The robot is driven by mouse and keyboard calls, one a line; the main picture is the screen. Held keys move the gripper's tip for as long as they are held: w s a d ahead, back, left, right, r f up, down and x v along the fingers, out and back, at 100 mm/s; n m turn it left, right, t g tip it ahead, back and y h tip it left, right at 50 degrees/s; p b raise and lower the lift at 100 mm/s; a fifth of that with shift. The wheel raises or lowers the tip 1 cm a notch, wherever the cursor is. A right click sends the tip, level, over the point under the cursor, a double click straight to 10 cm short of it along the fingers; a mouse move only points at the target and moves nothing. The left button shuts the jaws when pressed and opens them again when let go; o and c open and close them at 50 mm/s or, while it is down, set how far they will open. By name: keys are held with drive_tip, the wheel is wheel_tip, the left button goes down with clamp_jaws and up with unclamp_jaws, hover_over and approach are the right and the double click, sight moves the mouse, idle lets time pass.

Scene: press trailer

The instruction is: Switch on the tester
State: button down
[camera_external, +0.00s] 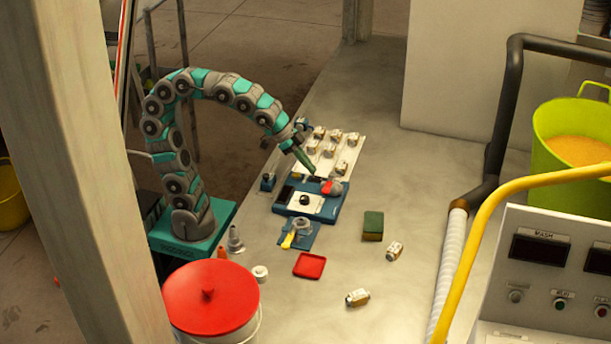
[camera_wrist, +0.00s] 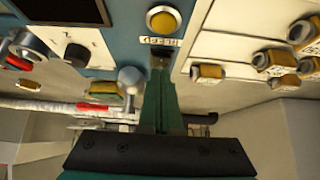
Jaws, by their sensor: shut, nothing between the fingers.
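The tester (camera_external: 334,212) is a blue box on the bench with a white panel and a black knob (camera_external: 304,200). In the wrist view its blue face (camera_wrist: 125,45) carries a dark display (camera_wrist: 60,10), a black dial (camera_wrist: 76,54), a round yellow button (camera_wrist: 162,19) and a small label plate below that button. A ball-topped metal piece (camera_wrist: 131,76) stands left of my fingers. My gripper (camera_external: 313,172) is shut and empty, tilted down over the tester's far edge. In the wrist view the green fingertips (camera_wrist: 161,68) are just below the label plate; contact cannot be told.
A pale tray (camera_external: 345,150) with several metal-and-tan parts lies beyond the tester. A red-and-grey piece (camera_external: 332,187) sits at its far right. The bench right of the tester is mostly clear.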

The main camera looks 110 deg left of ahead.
drive_tip(key=shift+s+f, duration=0.1)
drive_tip(key=shift+f, duration=0.4)
drive_tip(key=shift+s+f+t+b, duration=0.2)
drive_tip(key=shift+f+t+b, duration=0.2)
drive_tip(key=shift+f+b, duration=0.5)
drive_tip(key=shift+r, duration=0.45)
drive_tip(key=shift+r, duration=0.1)
drive_tip(key=shift+w+r+p, duration=0.1)
drive_tip(key=shift+r+p, duration=0.25)
drive_tip(key=shift+r, duration=0.4)
